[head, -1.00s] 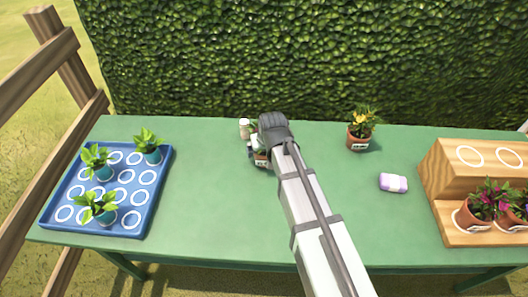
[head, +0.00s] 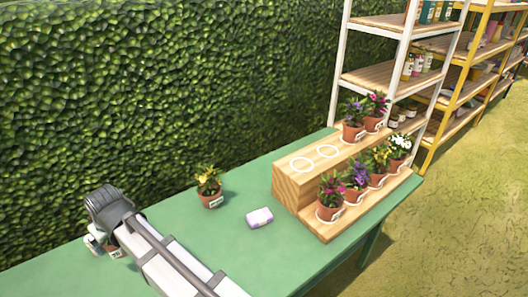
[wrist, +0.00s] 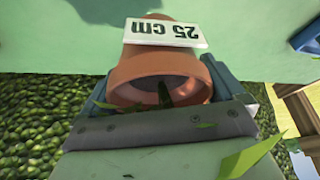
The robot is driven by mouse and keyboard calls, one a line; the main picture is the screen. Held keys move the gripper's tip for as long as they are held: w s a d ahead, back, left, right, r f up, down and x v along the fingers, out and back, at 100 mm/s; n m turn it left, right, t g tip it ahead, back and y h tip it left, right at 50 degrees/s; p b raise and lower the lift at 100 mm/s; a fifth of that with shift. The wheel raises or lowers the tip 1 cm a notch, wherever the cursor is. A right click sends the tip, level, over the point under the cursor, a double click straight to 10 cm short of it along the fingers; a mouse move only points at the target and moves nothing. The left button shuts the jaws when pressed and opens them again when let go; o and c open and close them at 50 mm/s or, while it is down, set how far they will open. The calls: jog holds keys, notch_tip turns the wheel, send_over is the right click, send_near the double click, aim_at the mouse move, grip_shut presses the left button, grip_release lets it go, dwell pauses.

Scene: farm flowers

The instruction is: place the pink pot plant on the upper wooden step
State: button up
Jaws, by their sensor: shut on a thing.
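My gripper (wrist: 162,92) is shut on a terracotta pot (wrist: 155,66) with a white "25 cm" label (wrist: 165,33). In the head view my gripper (head: 108,240) is at the lower left, over the green table, mostly behind my arm. The flowers of the held pot are hidden, so I cannot tell their colour. The wooden step stand (head: 290,190) is right of the gripper. Its upper step (head: 315,158) has two empty white rings at the near left and two plants, purple (head: 353,132) and pink-red (head: 375,112), at the far right.
The lower step holds several potted plants, a pink one (head: 331,208) nearest. A yellow-flowered pot (head: 209,187) and a lilac-white block (head: 259,217) stand on the green table (head: 235,255) between gripper and stand. A hedge (head: 170,90) runs behind; shelves (head: 375,75) stand beyond.

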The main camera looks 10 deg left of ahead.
jog(key=w+d+r+m+t+h, duration=0.1)
jog(key=w+d+r+m, duration=0.2)
jog(key=w+d, duration=1.1)
jog(key=w+d+r+m+t, duration=0.1)
jog(key=w+d+r+m, duration=0.15)
jog(key=w+d, duration=1.1)
jog(key=w+d+r+m+h, duration=0.15)
jog(key=w+d+r, duration=0.25)
jog(key=w+d, duration=0.55)
jog(key=w+d+r+m, duration=0.2)
jog(key=w+d+r, duration=0.3)
jog(key=d, duration=0.8)
jog(key=w+d+r+m+h, duration=0.1)
jog(key=w+d+r+m, duration=0.15)
jog(key=w+d, duration=0.7)
jog(key=shift+s+d+f+n+t+y, duration=0.15)
jog(key=shift+s+f+n, duration=0.2)
jog(key=shift+f, duration=1.35)
jog(key=shift+s+d+f+n+t+y, duration=0.15)
jog(key=shift+s+f+n, duration=0.2)
jog(key=shift+f, duration=1.35)
jog(key=shift+s+d+f+n+y, duration=0.15)
jog(key=shift+s+f+n, duration=0.15)
jog(key=shift+f, duration=1.4)
jog(key=shift+f, duration=0.1)
